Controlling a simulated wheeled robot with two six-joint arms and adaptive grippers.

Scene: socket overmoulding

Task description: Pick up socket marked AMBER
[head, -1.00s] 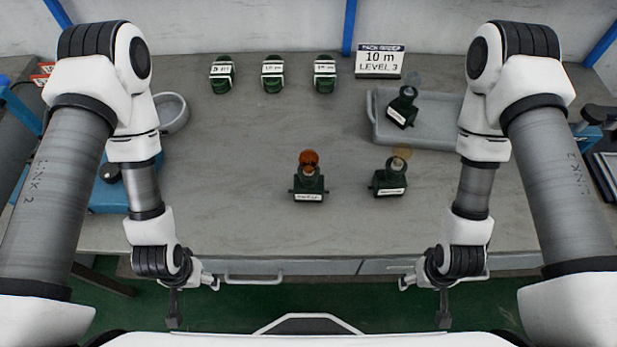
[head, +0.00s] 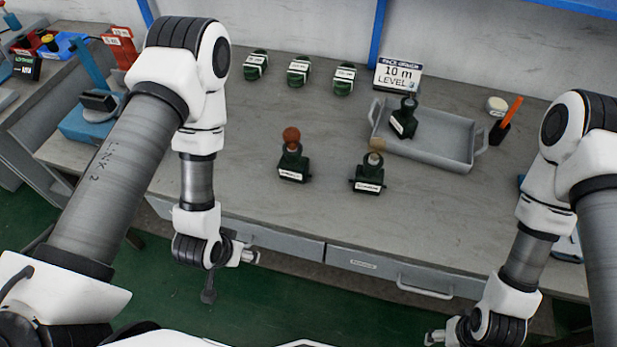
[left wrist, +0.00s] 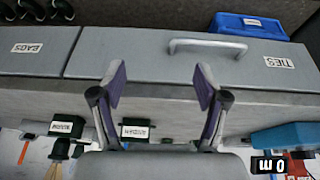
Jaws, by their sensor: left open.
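A dark green socket with an amber-brown round top (head: 292,162) stands on the grey worktop, its white label too small to read. A similar socket with a tan top (head: 367,178) stands to its right. A third dark socket (head: 403,120) is in the grey tray (head: 465,150). My left gripper (left wrist: 160,85) is open and empty in the left wrist view, in front of the drawers. In the head view the left gripper (head: 248,257) is at the bench's front edge, apart from the sockets. My right gripper (head: 435,338) is partly visible at the bottom edge; its jaws are unclear.
Several labelled green parts (head: 298,72) stand along the back beside a sign (head: 398,74) reading 10 m LEVEL 3. A dark holder with an orange stick (head: 505,120) is right of the tray. Drawers with handles (head: 425,292) run below the worktop. Open worktop lies left of the sockets.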

